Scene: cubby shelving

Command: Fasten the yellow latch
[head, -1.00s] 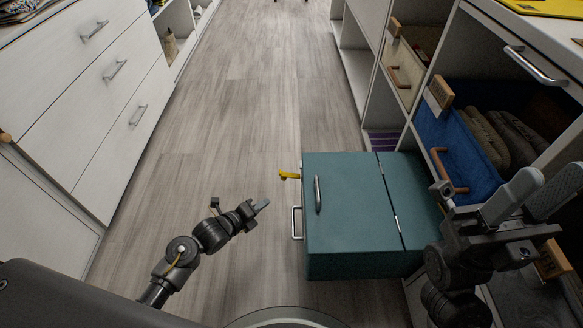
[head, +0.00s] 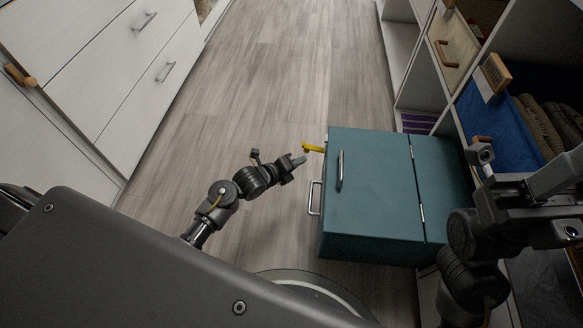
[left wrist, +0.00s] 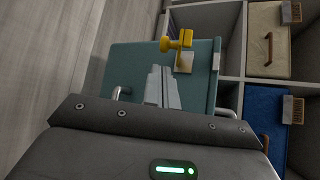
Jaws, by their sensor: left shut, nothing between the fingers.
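The yellow latch (head: 313,148) sits on the edge of a teal box (head: 375,190) that has a silver handle on its lid. In the left wrist view the latch (left wrist: 178,42) stands out beyond the fingertips, with a pale plate beside it on the teal surface. My left gripper (head: 299,161) is shut and empty, its tips just left of and below the latch in the head view. In the left wrist view its fingers (left wrist: 161,80) lie together, pointing toward the latch. I cannot tell whether they touch it. My right gripper (head: 558,174) is at the right, partly cut off by the frame edge.
A silver side handle (head: 314,198) sticks out of the box toward my left arm. Cubby shelving with a blue bin (head: 500,128) and a beige bin (head: 453,50) stands on the right. White drawers (head: 95,50) stand on the left. The floor (head: 255,80) between is clear.

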